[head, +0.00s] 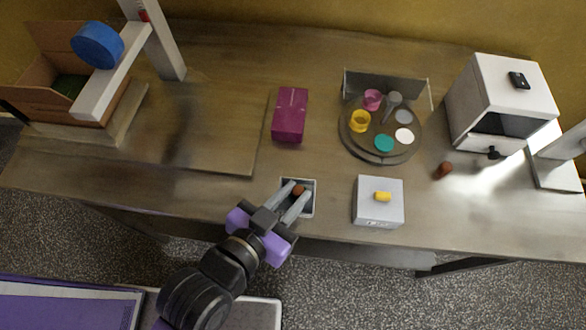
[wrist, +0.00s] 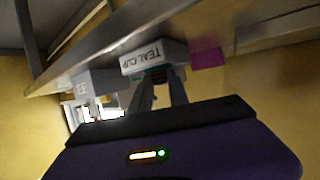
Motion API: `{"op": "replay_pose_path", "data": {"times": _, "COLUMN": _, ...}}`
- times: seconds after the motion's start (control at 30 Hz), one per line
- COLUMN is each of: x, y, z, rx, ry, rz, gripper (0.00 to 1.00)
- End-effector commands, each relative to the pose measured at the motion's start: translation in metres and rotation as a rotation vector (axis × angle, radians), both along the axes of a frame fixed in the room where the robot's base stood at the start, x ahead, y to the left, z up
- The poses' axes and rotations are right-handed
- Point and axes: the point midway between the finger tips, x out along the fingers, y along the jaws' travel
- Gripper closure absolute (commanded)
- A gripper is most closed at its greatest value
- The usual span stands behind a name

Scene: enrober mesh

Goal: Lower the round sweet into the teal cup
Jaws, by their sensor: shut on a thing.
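My gripper (head: 297,192) is at the front edge of the table in the head view, its fingers closed on the brown round sweet (head: 298,190). The sweet is over a small pale-rimmed square (head: 309,207) in the table. The teal cup (head: 384,143) shows as a teal round at the front of the grey turntable (head: 352,148), apart from my gripper, to its right and farther back. In the wrist view my fingers (wrist: 159,92) reach toward a white block labelled TEAL CUP (wrist: 152,56); the sweet is not clear there.
Pink (head: 372,99) and yellow (head: 360,121) cups stand on the turntable, with a grey post (head: 393,100). A magenta box (head: 290,115), a white box with a yellow knob (head: 379,211), another brown piece (head: 445,169) and a white machine (head: 486,92) are nearby.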

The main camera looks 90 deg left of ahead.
Motion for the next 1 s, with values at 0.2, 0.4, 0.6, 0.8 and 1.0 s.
{"op": "replay_pose_path", "data": {"times": 0.2, "x": 0.000, "y": 0.000, "z": 0.000, "rx": 0.000, "ry": 0.000, "rz": 0.000, "gripper": 0.65}}
{"op": "replay_pose_path", "data": {"times": 0.4, "x": 0.000, "y": 0.000, "z": 0.000, "rx": 0.000, "ry": 0.000, "rz": 0.000, "gripper": 0.53}}
{"op": "replay_pose_path", "data": {"times": 0.6, "x": -0.001, "y": -0.001, "z": 0.001, "rx": 0.000, "ry": 0.001, "rz": 0.000, "gripper": 0.53}}
{"op": "replay_pose_path", "data": {"times": 0.8, "x": -0.012, "y": -0.019, "z": 0.007, "rx": -0.001, "ry": 0.003, "rz": 0.000, "gripper": 0.53}}
{"op": "replay_pose_path", "data": {"times": 1.0, "x": -0.027, "y": -0.043, "z": 0.020, "rx": -0.001, "ry": 0.003, "rz": 0.000, "gripper": 0.53}}
